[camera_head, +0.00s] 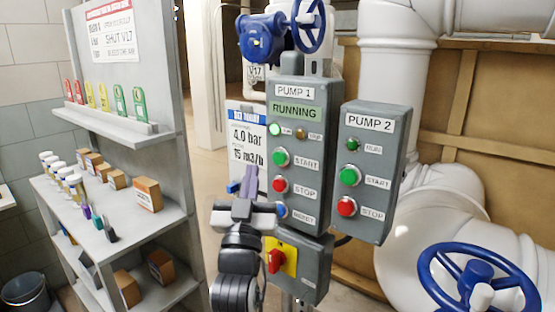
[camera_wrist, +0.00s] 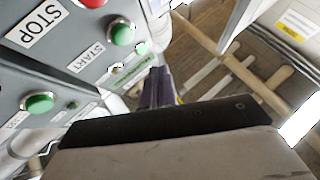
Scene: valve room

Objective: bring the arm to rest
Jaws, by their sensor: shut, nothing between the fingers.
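My gripper (camera_head: 249,177) is in front of the left edge of the grey PUMP 1 panel (camera_head: 318,160), at about the height of its STOP button (camera_head: 279,186). Its purple fingers point up and are shut with nothing between them. In the wrist view the fingers (camera_wrist: 157,88) show beyond the dark gripper body, with the tilted panels to the left. I cannot tell whether the fingers touch the panel. PUMP 1 shows a RUNNING label (camera_head: 295,112). My arm hides part of the panel's lower left.
The PUMP 2 panel (camera_head: 366,172) stands to the right. A yellow plate with a red knob (camera_head: 276,261) is below PUMP 1. Blue handwheels are above (camera_head: 308,22) and at lower right (camera_head: 478,282). A grey shelf (camera_head: 120,190) with boxes and bottles stands left.

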